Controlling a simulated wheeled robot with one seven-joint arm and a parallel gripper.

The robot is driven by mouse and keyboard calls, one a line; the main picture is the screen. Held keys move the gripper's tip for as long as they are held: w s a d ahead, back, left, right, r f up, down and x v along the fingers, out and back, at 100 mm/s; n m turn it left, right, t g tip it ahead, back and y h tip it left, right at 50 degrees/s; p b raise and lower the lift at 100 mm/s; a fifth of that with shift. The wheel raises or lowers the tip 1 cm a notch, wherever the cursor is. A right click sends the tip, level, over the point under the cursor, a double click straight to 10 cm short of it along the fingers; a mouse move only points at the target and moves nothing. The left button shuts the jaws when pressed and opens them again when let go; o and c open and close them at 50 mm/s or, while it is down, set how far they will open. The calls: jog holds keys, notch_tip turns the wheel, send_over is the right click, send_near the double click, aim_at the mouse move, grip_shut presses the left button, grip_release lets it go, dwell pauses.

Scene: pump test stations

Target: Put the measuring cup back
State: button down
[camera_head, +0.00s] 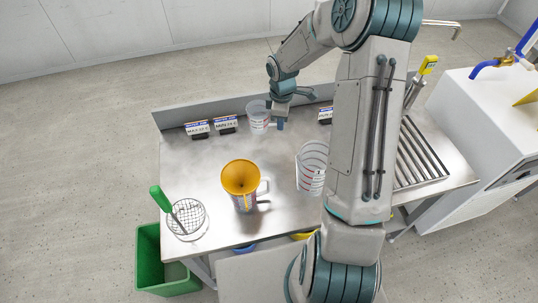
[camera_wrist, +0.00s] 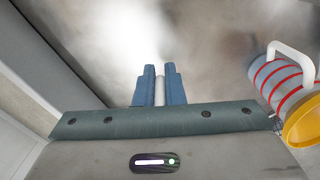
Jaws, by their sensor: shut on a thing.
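A clear measuring cup (camera_head: 258,117) with red marks is at the back edge of the steel table, upright as far as I can see. My gripper (camera_head: 279,122) is at its right side, pointing down, shut on its handle. In the wrist view, my gripper's fingers (camera_wrist: 160,82) are close together with a narrow white piece (camera_wrist: 160,92) between them; the cup's body does not show clearly there. I cannot tell whether the cup touches the table. A larger clear jug (camera_head: 311,168) with red marks stands mid-table, partly behind my arm.
An orange funnel (camera_head: 240,177) sits in a handled cup (camera_head: 244,202), also in the wrist view (camera_wrist: 290,90). Label blocks (camera_head: 197,130) (camera_head: 226,124) (camera_head: 325,116) line the back. A wire basket (camera_head: 187,219) with green-handled tool is front left; a green bin (camera_head: 160,262) stands below.

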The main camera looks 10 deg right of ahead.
jog(key=w+d+f+n, duration=0.1)
jog(key=f+n, duration=0.2)
jog(key=f+n+b, duration=0.1)
jog(key=f+n, duration=0.2)
jog(key=f, duration=0.1)
jog(key=w+d+f+n, duration=0.1)
jog(key=f+n, duration=0.2)
jog(key=shift+w+d+f+b, duration=0.3)
jog(key=shift+d, duration=0.05)
jog(key=shift+f, duration=0.1)
jog(key=c, duration=1.5)
grip_release()
